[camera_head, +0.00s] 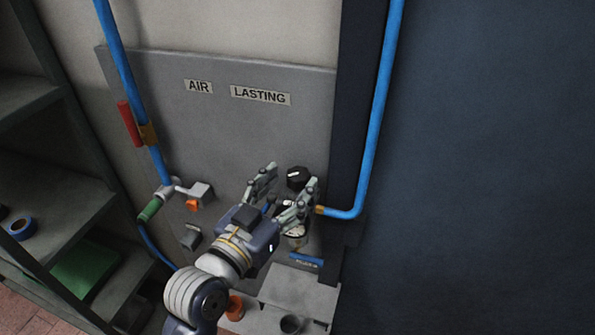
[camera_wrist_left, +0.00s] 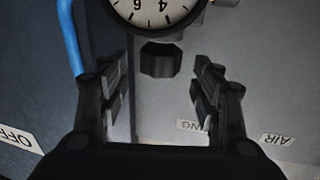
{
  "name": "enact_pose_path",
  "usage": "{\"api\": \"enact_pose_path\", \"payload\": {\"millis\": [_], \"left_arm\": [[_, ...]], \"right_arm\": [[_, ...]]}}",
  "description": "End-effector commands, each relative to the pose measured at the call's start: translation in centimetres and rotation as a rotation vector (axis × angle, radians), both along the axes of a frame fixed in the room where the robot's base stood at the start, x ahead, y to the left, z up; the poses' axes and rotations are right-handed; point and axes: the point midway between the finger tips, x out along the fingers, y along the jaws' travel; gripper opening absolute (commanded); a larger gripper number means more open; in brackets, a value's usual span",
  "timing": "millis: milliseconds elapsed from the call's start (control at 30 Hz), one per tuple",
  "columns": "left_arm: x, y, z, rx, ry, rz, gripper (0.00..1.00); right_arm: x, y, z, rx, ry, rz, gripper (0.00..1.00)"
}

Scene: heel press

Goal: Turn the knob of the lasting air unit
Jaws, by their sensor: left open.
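The lasting air unit is mounted on a grey panel (camera_head: 240,130) under the labels AIR (camera_head: 198,87) and LASTING (camera_head: 261,95). Its black knob (camera_head: 298,177) sits at the top of the unit. My left gripper (camera_head: 289,187) is open in front of the panel, with its fingers around the area of the knob; contact cannot be told. In the left wrist view the dark knob (camera_wrist_left: 160,60) lies between and beyond the two open fingers (camera_wrist_left: 160,97), apart from both. A gauge dial (camera_wrist_left: 152,8) shows above it. The unit's lower part is partly hidden. My right gripper is not in view.
A blue pipe (camera_head: 379,110) runs down the right side to the unit. A second blue pipe (camera_head: 125,75) with a red handle (camera_head: 129,123) and a green-handled valve (camera_head: 150,209) are left. Shelves (camera_head: 55,205) stand at far left. A grey ledge (camera_head: 262,319) lies below.

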Motion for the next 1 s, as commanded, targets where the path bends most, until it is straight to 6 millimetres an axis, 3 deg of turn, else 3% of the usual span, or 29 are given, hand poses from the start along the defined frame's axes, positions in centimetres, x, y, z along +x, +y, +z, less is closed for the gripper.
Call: {"api": "enact_pose_path", "payload": {"millis": [300, 633, 667, 800, 867, 1000], "left_arm": [[2.9, -1.6, 0.1, 0.001, 0.0, -0.001, 0.59], [3.1, -1.8, 0.0, 0.001, 0.0, -0.001, 0.59], [3.1, -1.8, 0.0, 0.0, 0.0, -0.001, 0.57], [3.1, -1.8, 0.0, 0.0, 0.0, -0.001, 0.25], [3.1, -1.8, 0.0, 0.0, 0.0, -0.001, 0.14], [3.1, -1.8, 0.0, 0.001, 0.0, -0.001, 0.14]], "right_arm": [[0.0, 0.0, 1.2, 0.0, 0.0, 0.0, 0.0], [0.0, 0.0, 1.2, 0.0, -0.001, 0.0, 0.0], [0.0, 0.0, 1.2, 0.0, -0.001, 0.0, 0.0], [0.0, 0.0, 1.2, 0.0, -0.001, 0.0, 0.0], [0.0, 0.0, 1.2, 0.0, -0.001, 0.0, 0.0], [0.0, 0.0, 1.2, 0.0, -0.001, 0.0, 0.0]]}}
